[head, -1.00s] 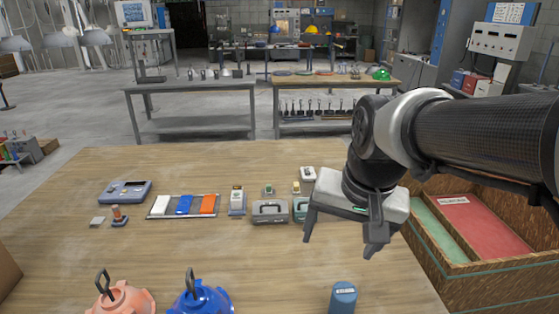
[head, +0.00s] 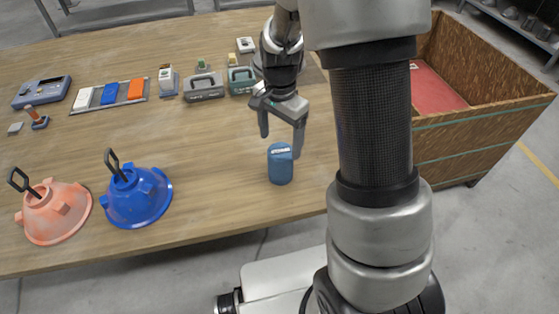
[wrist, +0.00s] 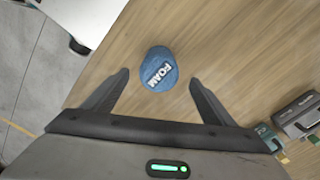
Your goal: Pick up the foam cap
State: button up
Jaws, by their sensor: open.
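The foam cap appears as a blue rounded cylinder (head: 280,165) standing upright on the wooden table near its front edge. In the wrist view its top (wrist: 160,68) shows the word FOAM in white. My gripper (head: 282,142) is open and empty, with its fingers pointing down just behind and above the cap. In the wrist view the cap lies between the lines of the two fingers (wrist: 160,85), a little beyond their tips. I see no contact between the fingers and the cap.
A blue hood (head: 138,198) and a salmon hood (head: 54,213) with black hooks stand to the left. Grey and teal boxes (head: 204,87), a tray of coloured blocks (head: 108,96) and a blue-grey device (head: 41,92) lie farther back. A wooden crate (head: 480,150) stands right of the table.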

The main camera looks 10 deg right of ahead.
aim_at(281, 161)
notch_tip(281, 161, down, 9)
jog(key=shift+b, duration=0.7)
jog(key=shift+c, duration=0.4)
jog(key=c, duration=0.7)
